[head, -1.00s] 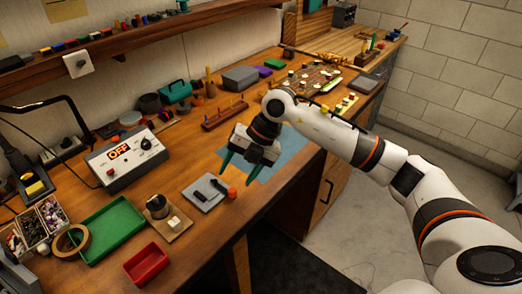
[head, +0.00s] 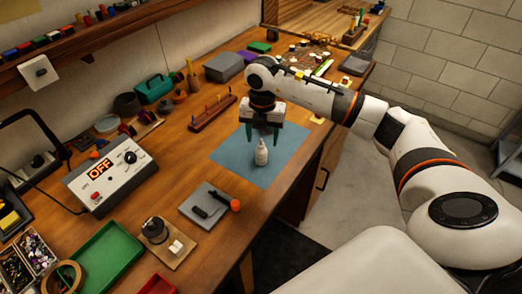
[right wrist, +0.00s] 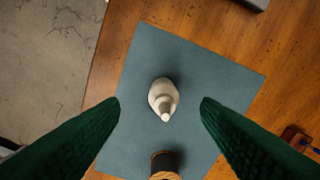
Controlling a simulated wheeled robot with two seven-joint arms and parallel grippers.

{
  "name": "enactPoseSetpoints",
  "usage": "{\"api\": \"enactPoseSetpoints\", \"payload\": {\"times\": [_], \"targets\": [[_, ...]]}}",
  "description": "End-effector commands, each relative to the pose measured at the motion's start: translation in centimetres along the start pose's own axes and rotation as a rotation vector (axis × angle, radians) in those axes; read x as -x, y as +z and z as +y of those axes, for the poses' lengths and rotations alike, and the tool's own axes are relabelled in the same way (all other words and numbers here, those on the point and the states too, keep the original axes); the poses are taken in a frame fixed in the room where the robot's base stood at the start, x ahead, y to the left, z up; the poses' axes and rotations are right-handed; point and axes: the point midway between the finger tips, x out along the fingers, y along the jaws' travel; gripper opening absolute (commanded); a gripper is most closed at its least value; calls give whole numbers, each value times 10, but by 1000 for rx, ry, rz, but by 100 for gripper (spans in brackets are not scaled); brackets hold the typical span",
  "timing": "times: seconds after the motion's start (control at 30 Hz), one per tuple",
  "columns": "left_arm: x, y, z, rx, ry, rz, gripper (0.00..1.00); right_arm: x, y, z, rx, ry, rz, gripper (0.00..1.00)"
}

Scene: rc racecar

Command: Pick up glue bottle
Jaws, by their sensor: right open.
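A small white glue bottle (head: 261,152) stands upright on a blue mat (head: 228,155) on the workbench. It also shows in the right wrist view (right wrist: 163,97), seen from above, between and beyond the two green fingertips. My right gripper (head: 263,136) is open and points down, just behind and above the bottle in the head view. In the right wrist view my right gripper (right wrist: 160,106) has its fingers wide apart, with a gap between each finger and the bottle. My left gripper is not in view.
A dark cylindrical object (right wrist: 165,163) stands on the mat close to the bottle in the right wrist view. A grey tray with dark tools (head: 195,207) lies left of the mat. A wooden peg rack (head: 213,114) stands behind it. The bench's front edge is near the mat.

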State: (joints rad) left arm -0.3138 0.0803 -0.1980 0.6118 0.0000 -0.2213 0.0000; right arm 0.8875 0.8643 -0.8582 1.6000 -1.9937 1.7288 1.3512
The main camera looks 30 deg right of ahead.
Motion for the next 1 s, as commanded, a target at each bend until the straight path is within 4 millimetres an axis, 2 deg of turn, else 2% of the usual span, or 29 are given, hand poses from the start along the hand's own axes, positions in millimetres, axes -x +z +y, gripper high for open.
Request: {"api": "enactPoseSetpoints", "payload": {"times": [0.17,0.43,0.6,0.8,1.0], "targets": [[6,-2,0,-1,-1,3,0,-12,0,0,2,0,0,57],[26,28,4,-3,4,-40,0,-49,-3,-1,1,1,-2,57],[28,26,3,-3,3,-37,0,-62,-3,-1,2,-1,-1,57],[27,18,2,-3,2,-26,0,-62,-3,-2,2,-2,0,57],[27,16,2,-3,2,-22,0,-62,-3,-2,2,-2,1,25]]}}
